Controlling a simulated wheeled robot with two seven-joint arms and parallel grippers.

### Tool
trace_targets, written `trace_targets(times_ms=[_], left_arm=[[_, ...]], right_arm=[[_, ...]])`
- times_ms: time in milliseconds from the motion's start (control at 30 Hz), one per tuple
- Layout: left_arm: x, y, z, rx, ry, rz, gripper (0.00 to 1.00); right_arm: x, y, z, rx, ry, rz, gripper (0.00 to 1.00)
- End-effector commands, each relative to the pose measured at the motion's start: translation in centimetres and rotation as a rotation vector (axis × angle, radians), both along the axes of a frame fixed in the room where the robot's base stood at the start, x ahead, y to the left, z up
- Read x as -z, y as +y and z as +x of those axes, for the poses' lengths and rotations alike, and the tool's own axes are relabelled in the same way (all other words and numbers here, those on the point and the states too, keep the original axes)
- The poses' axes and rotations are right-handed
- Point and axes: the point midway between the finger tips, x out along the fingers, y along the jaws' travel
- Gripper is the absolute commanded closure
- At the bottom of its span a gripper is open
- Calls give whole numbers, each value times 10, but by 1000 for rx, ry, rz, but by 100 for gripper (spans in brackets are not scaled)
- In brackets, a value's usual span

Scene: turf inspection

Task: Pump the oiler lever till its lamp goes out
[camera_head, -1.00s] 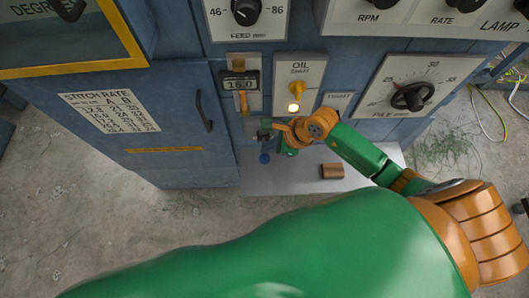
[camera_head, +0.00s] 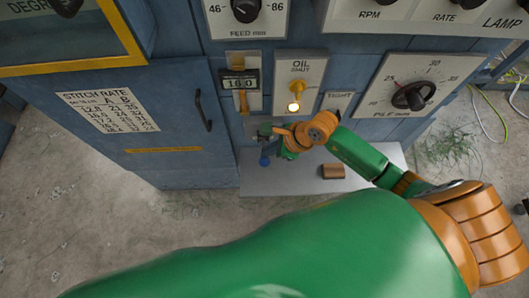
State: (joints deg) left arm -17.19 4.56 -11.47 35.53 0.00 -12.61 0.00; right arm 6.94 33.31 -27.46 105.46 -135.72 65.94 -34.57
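The oil panel (camera_head: 312,68) is a pale plate marked "OIL" and "SHUT" on the blue machine front. A lever with a blue knob (camera_head: 264,161) sticks out low on the machine front. My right gripper (camera_head: 274,140) is just above and beside the knob; its fingers are small and partly hidden by my wrist, so I cannot tell whether they are open or touch the lever. My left gripper is out of view.
A grey shelf (camera_head: 260,184) juts out below, with a brown block (camera_head: 333,171) on it. A display reading about 16.0 (camera_head: 240,80) and a pile dial (camera_head: 414,96) flank the oil panel. A cabinet door handle (camera_head: 203,111) stands out at left.

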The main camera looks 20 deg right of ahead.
Motion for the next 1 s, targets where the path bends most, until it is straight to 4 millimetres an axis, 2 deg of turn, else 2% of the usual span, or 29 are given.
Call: trace_targets(times_ms=[1000], left_arm=[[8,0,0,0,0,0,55]], right_arm=[[12,1,-5,0,1,-2,100]])
